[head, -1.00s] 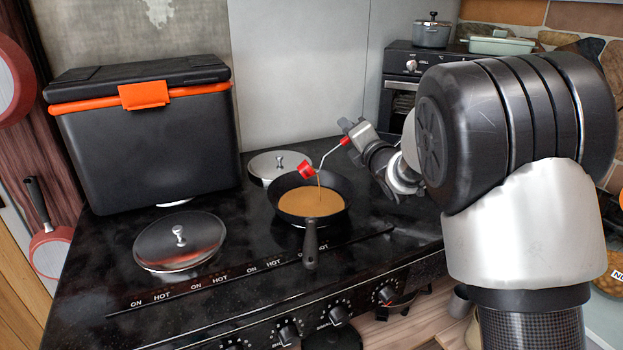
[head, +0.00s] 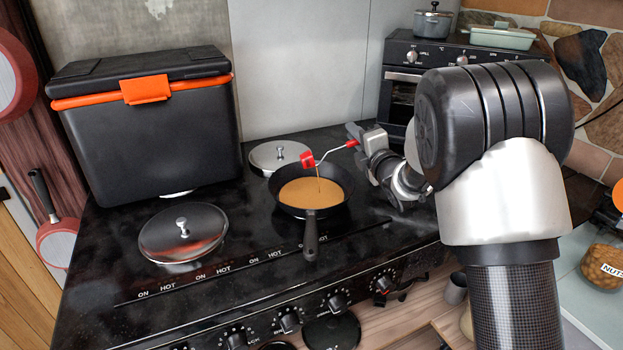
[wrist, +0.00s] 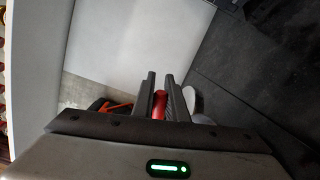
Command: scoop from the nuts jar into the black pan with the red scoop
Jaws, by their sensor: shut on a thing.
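My gripper (head: 357,140) is shut on the red handle end of the red scoop (head: 308,160). In the wrist view the red handle (wrist: 159,103) shows between the two fingers. The scoop's red cup is tilted above the black pan (head: 310,246), and a thin brown stream falls from it. The pan stands on the stove top with its handle toward the front, and brown contents (head: 312,193) cover its bottom. The nuts jar (head: 601,268) is at the far right edge, on a light counter, partly cut off by the frame.
A black cool box with an orange latch (head: 146,90) stands at the back left. Metal lids lie on the stove, one at the front left (head: 183,236) and one behind the pan (head: 277,155). A small oven (head: 405,76) stands at the back right.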

